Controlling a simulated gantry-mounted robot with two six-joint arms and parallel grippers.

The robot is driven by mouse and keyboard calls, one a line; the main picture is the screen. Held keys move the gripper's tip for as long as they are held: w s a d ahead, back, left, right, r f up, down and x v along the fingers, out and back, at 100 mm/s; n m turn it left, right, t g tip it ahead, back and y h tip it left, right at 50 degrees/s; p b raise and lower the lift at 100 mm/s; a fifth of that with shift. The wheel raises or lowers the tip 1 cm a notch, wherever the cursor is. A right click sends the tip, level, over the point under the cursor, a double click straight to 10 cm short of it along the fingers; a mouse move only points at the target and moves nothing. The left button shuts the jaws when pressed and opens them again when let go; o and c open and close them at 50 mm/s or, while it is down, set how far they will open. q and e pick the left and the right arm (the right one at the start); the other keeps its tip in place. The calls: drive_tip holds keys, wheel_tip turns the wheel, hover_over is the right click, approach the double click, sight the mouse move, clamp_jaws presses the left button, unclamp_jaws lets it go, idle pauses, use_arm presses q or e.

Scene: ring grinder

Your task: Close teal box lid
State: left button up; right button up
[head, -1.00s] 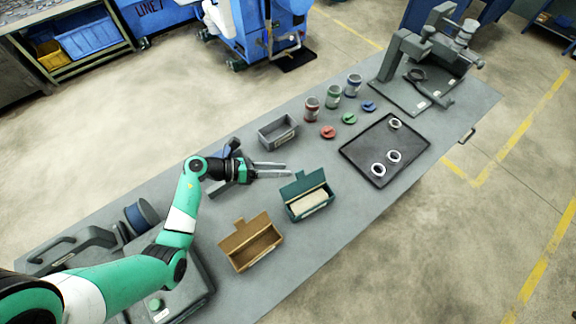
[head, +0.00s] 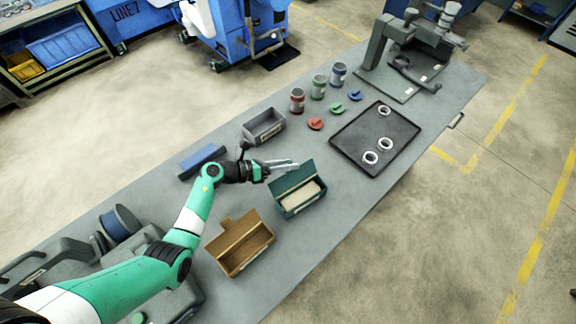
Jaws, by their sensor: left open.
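The teal box (head: 301,199) stands on the grey table with its lid (head: 293,177) raised at the back edge. A pale block (head: 300,195) lies inside it. My left gripper (head: 291,164) is open and empty, just behind the raised lid, with its fingers pointing right. The fingertips look close to the lid's top edge; whether they touch it I cannot tell. My right gripper is not in view.
A brown box (head: 243,252) with its lid up stands to the left of the teal box. A grey bin (head: 264,126) is behind my gripper. A black tray (head: 350,135) with white rings lies to the right.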

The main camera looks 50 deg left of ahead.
use_arm(q)
drive_tip(key=shift+w+d, duration=0.1)
drive_tip(key=shift+w, duration=0.1)
clamp_jaws()
idle(1.3)
